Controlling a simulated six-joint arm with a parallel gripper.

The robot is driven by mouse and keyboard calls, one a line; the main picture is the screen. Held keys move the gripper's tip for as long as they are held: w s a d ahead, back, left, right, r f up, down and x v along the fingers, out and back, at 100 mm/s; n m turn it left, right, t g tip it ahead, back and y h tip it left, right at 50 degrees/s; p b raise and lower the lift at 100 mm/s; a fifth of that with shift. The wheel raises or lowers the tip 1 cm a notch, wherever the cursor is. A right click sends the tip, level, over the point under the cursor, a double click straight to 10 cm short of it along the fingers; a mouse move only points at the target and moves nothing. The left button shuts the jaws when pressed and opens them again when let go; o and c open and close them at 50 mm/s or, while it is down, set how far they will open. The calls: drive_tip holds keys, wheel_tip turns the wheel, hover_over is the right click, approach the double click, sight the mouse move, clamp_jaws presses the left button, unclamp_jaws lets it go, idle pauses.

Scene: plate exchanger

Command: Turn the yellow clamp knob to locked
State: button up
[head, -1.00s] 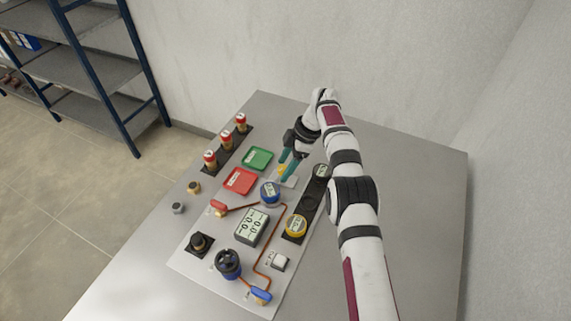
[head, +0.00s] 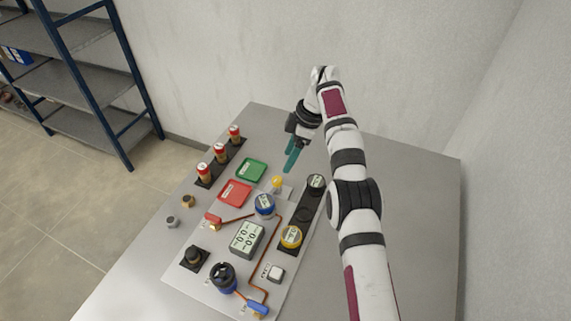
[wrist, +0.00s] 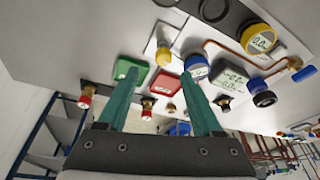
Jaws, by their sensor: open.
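The yellow clamp knob (head: 277,183) stands on a small light plate on the panel, between the green tray and the black strip. It also shows in the wrist view (wrist: 163,56), beyond and between the fingertips. My gripper (head: 291,167) hangs above and slightly beyond the knob, apart from it. Its two teal fingers are spread and empty, as the wrist view (wrist: 160,76) shows. The knob's markings are too small to tell whether it is at locked.
A blue gauge (head: 265,205) sits close in front of the knob. Green (head: 251,170) and red (head: 235,193) trays lie to the left, with several red-topped valves behind. A yellow gauge (head: 290,236) and a dark one (head: 316,182) stand on the black strip. The air above the knob is free.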

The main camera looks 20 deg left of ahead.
wheel_tip(320, 180, up, 4)
drive_tip(key=s+m+t+h, duration=0.1)
drive_tip(key=s+m+t, duration=0.15)
drive_tip(key=m, duration=0.45)
drive_tip(key=m+t, duration=0.3)
drive_tip(key=m, duration=0.6)
approach(277, 180)
drive_tip(key=x, duration=0.8)
drive_tip(key=shift+w+a+f, duration=0.1)
drive_tip(key=shift+w+f, duration=0.05)
drive_tip(key=shift+f, duration=0.15)
clamp_jaws()
